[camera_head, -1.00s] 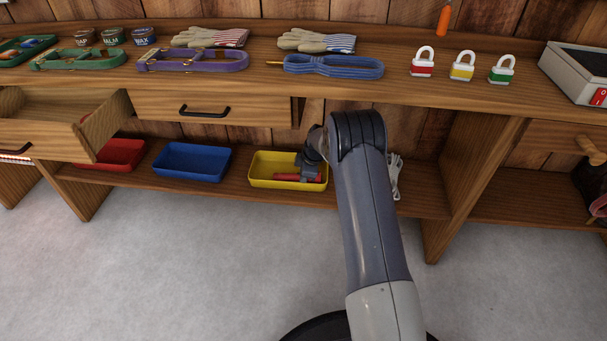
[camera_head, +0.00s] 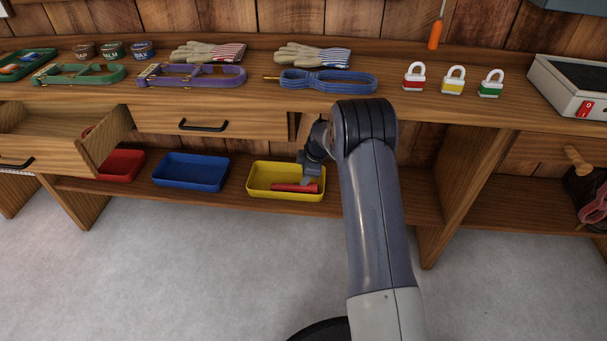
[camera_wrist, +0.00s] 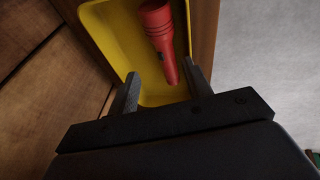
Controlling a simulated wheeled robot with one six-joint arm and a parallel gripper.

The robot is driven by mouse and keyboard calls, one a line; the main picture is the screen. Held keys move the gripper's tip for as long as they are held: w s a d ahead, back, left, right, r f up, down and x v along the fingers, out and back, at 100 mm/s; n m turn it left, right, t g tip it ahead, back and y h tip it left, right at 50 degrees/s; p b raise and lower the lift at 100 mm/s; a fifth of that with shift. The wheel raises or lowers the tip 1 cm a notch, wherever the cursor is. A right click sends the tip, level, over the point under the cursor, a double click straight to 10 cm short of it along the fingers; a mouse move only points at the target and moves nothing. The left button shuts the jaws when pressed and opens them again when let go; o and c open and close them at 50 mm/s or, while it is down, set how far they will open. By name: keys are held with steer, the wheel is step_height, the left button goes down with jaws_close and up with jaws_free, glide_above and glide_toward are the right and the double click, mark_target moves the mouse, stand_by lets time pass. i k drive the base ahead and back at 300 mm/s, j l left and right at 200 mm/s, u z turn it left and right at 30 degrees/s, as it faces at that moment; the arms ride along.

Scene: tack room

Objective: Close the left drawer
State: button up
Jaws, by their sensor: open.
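The left drawer (camera_head: 48,140) is pulled out from under the counter at the far left, with a dark handle (camera_head: 16,164) on its front. A second drawer (camera_head: 215,120) to its right sits flush under the counter. My gripper (camera_wrist: 160,85) is open over the yellow bin (camera_wrist: 108,32) on the lower shelf. A red flashlight (camera_wrist: 160,30) lies in that bin, just beyond and between the two fingers. The flashlight also shows in the head view (camera_head: 296,188). My gripper is well to the right of the left drawer, and my arm hides part of it there.
A blue bin (camera_head: 190,171) and a red bin (camera_head: 122,165) stand on the lower shelf to the left. The counter holds padlocks, gloves, halters and tins. A wooden divider (camera_head: 460,190) stands right of my arm.

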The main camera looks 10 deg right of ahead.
mark_target(37, 137)
steer(key=u, duration=1.6)
